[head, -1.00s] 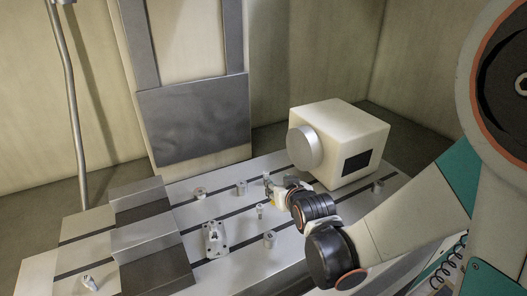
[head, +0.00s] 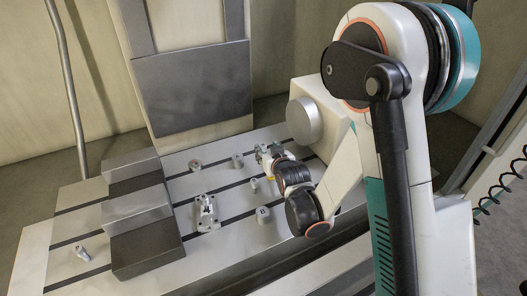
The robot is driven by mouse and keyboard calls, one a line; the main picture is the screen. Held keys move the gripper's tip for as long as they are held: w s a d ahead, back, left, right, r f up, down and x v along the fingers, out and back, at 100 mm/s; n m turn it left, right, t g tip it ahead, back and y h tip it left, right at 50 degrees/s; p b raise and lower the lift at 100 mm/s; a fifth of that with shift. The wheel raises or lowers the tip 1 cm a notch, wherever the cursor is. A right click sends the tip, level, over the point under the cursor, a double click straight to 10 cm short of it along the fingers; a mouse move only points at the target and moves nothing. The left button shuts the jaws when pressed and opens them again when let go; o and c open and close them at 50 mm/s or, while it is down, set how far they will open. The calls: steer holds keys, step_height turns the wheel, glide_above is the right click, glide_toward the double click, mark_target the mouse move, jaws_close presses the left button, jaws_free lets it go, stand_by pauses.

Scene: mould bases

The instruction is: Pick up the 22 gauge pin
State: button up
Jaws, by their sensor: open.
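Several small metal pieces stand on the slotted table (head: 150,215); I cannot read which is the 22 gauge pin. A slim upright pin (head: 254,185) stands in the middle. Short round pieces stand at the back left (head: 195,165), back middle (head: 238,160) and front right (head: 263,214). Another small piece (head: 82,253) lies at the far left. My gripper (head: 263,151) is low over the back of the table, right of the back middle piece and behind the slim pin. It is open and looks empty, though small and partly hidden by my wrist.
A grey stepped block (head: 138,215) stands left on the table. A flat plate with a raised middle (head: 207,212) lies right of it. A cream housing with a round boss (head: 304,121) stands behind my arm. Dark slots cross the table.

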mark_target(264, 147)
steer(key=shift+b+x, duration=0.7)
steer(key=shift+x, duration=2.35)
steer(key=shift+s+r, duration=0.1)
jaws_close()
